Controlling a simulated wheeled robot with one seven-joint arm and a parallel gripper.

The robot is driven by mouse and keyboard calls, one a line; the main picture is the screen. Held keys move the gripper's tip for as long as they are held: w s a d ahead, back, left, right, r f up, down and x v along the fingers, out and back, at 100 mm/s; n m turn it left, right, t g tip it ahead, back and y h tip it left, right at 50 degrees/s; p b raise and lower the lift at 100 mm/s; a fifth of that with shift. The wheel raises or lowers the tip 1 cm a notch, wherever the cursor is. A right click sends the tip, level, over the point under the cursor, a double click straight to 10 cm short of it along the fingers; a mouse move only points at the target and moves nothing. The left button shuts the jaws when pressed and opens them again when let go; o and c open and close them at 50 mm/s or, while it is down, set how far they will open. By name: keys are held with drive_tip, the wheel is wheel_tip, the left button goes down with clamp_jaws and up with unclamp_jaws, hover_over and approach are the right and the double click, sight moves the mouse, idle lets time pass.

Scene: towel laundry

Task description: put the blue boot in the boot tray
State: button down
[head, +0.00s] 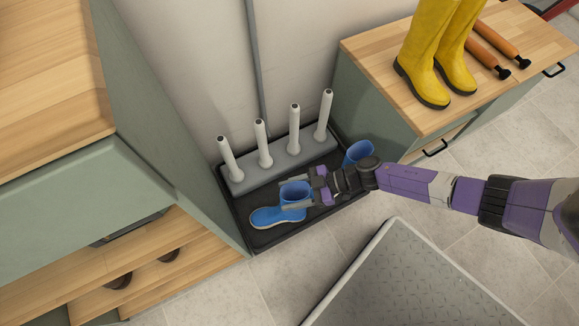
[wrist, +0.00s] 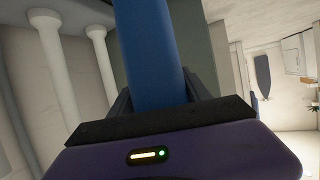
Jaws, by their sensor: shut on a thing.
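One blue boot (head: 277,214) is upright over the left front part of the dark boot tray (head: 243,224), its toe pointing left. My gripper (head: 291,195) comes from the right and is shut on this boot's shaft. I cannot tell whether its sole touches the tray. In the wrist view the blue shaft (wrist: 152,50) stands between my fingers. A second blue boot (head: 357,151) is at the tray's right end, partly hidden behind my gripper and arm.
A grey rack with several white posts (head: 263,143) stands along the tray's back. A green cabinet (head: 165,150) borders the left. Yellow boots (head: 428,50) stand on a wooden-topped cabinet (head: 380,53) at right. A grey platform (head: 410,280) lies in front; tiled floor shows between.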

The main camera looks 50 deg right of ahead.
drive_tip(key=shift+f+b, duration=0.5)
drive_tip(key=shift+f, duration=0.05)
drive_tip(key=shift+c, duration=2)
unclamp_jaws()
drive_tip(key=p+v, duration=0.2)
drive_tip(key=v, duration=0.5)
drive_tip(key=shift+s+d+r, duration=0.2)
drive_tip(key=shift+s+d, duration=0.05)
drive_tip(key=shift+d, duration=0.05)
